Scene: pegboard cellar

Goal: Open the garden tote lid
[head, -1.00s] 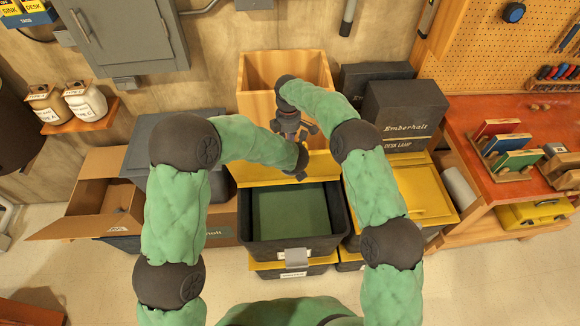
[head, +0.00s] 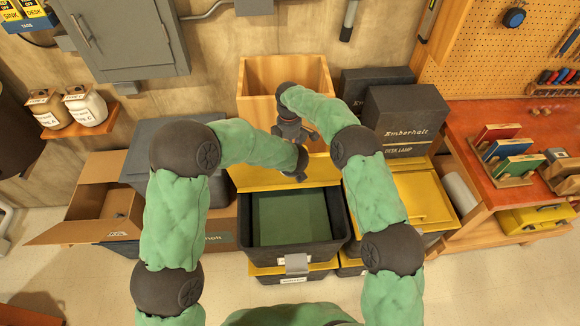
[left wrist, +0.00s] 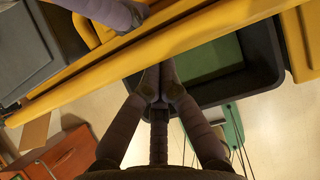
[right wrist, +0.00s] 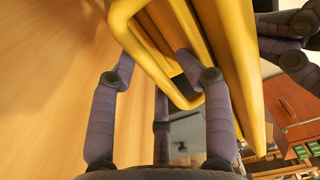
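The black tote (head: 345,235) stands in the middle on another tote, with its green inside showing. Its front label is too small to read. Its yellow lid (head: 250,178) is raised along the back; the lid edge crosses the left wrist view (left wrist: 220,40). My left gripper (head: 302,176) is at the lid's front side; its fingertips (left wrist: 160,82) are together just under the lid edge, with nothing visible between them. My right gripper (head: 293,135) is behind the lid. Its fingers (right wrist: 152,65) are spread about a yellow handle loop (right wrist: 180,100); a firm grip does not show.
A tall wooden box (head: 258,75) stands close behind the lid. A yellow-lidded tote (head: 425,195) and dark Emberhalt boxes (head: 405,105) are at the right. An open cardboard box (head: 75,230) and a grey bin (head: 150,150) are at the left. The floor in front is clear.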

